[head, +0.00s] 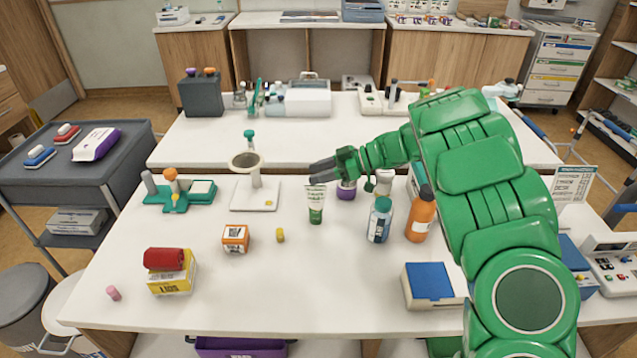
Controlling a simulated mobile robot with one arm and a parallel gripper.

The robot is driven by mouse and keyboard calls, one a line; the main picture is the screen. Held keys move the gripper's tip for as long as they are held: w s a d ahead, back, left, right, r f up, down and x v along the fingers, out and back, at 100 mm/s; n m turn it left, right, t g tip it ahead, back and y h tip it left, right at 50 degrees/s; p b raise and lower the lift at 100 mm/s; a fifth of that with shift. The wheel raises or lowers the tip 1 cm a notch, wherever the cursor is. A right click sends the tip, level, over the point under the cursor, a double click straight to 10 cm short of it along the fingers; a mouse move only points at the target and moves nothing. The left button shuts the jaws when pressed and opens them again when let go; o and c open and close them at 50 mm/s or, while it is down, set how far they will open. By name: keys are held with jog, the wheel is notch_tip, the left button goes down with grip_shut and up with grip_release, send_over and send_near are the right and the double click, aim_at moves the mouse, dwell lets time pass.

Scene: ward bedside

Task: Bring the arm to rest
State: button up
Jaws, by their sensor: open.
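My green arm reaches in from the lower right over the white table (330,290). My gripper (318,172) is at its end, with dark grey fingers pointing left. It is open and nothing shows between its fingers. It hangs above the table, just over the top of a white and green tube (316,204) in this view. I cannot tell whether it touches the tube. A purple-based jar (346,190) stands just behind the wrist, partly hidden by it.
A mirror stand (254,196) is left of my gripper. An orange box (235,238) and a yellow box (171,274) are nearer the front. The front middle of the table is clear.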

jog(key=shift+r, duration=0.7)
